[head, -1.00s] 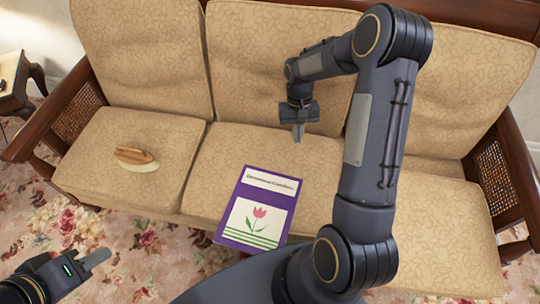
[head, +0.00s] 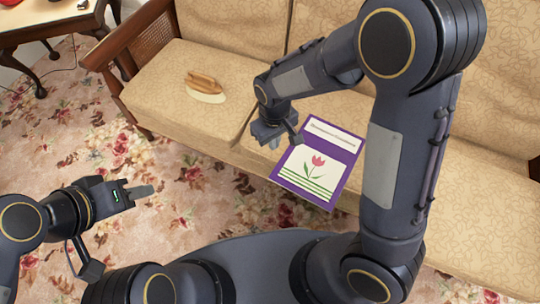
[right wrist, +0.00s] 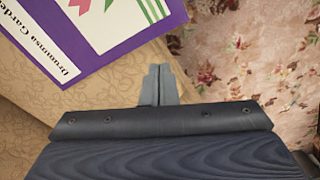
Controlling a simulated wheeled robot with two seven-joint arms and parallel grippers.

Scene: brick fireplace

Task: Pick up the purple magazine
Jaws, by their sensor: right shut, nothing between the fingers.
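The purple magazine (head: 340,161) lies on the sofa's middle seat cushion, its lower end reaching past the front edge. Its cover has a pink tulip, green stripes and a white title strip. It also shows at the top left of the right wrist view (right wrist: 97,53). My right gripper (head: 274,143) is just left of the magazine, near the cushion's front edge. In the right wrist view its fingers (right wrist: 158,68) are together and empty, beside the magazine and apart from it. My left gripper (head: 148,191) is over the rug at lower left; its finger gap is hidden.
The beige sofa (head: 182,105) has a wooden arm (head: 112,50) at left. A hot-dog-like item on a pale base (head: 205,87) sits on the left cushion. A small wooden side table (head: 50,27) stands at upper left. The floral rug (head: 185,190) in front is clear.

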